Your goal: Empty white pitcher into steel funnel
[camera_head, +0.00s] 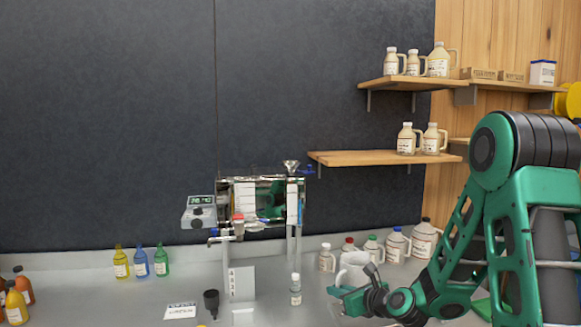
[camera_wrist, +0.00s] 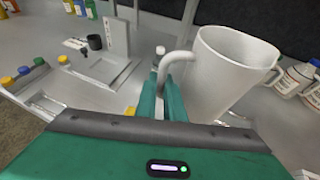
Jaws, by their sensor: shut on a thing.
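The white pitcher (camera_wrist: 228,70) fills the right middle of the wrist view, upright, with its handle towards my gripper (camera_wrist: 163,92). My gripper's two green fingers are shut on the handle. In the head view the pitcher (camera_head: 353,269) shows near the lower middle, partly hidden by my gripper (camera_head: 340,298). I cannot see what is inside it. The steel funnel (camera_head: 291,166) sits on top of the evaporator (camera_head: 262,202) at its right end, up and to the left of the pitcher. The funnel does not show in the wrist view.
Bottles and jugs (camera_head: 394,246) stand right of the pitcher on the steel counter (camera_head: 260,290). A small bottle (camera_head: 296,289) stands to its left. A low wooden shelf (camera_head: 372,158) juts out right of the funnel. A black cup (camera_head: 211,302) stands farther left.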

